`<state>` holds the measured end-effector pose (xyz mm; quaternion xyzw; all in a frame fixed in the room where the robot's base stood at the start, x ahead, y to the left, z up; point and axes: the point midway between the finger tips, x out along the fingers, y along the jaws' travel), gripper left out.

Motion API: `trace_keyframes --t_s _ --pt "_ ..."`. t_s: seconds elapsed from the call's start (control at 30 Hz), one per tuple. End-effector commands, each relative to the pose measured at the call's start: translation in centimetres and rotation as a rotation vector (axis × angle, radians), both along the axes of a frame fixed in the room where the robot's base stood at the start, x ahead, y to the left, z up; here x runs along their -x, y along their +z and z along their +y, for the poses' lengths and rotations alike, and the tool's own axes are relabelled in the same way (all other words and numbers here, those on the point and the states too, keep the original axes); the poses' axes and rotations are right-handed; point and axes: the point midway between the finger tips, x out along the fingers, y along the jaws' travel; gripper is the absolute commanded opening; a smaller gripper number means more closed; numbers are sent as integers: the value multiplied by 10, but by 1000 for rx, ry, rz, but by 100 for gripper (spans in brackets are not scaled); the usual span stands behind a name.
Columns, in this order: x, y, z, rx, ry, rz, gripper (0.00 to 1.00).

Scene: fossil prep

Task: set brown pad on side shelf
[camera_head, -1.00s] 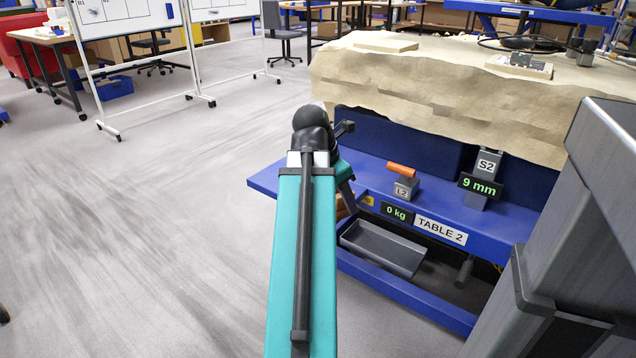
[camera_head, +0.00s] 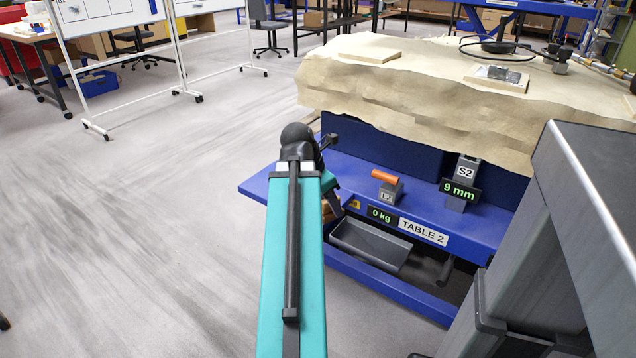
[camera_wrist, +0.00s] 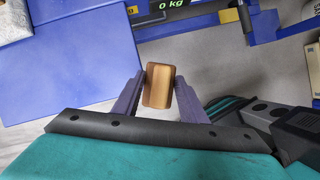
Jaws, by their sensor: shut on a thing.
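The brown pad (camera_wrist: 158,86) is a small block with rounded corners, held between the two fingers of my gripper (camera_wrist: 159,92) in the wrist view. The fingers are shut on its sides. The blue side shelf (camera_wrist: 78,62) lies to the left of the pad in the wrist view, and its surface looks bare there. In the head view the side shelf (camera_head: 257,189) juts out at the left end of table 2, beside my arm's elbow. My arm hides most of my gripper there. A small brown patch (camera_head: 327,210) shows beside the arm, probably the pad.
Table 2 has a tan covered top (camera_head: 400,100). A grey tray (camera_head: 370,245) sits below.

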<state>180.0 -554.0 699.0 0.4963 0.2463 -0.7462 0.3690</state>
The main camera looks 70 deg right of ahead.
Motion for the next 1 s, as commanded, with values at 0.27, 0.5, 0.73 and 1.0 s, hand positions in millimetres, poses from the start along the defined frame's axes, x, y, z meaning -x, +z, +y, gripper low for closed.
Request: trace_keyframes --t_s 0.27,0.5,0.73,1.0 --pt "-2 3 -2 -2 1 0 0" --pt "-4 3 -3 -2 1 -1 0" --pt "-5 3 -4 -2 0 -3 0" --pt "-12 2 -15 -3 1 -2 0"
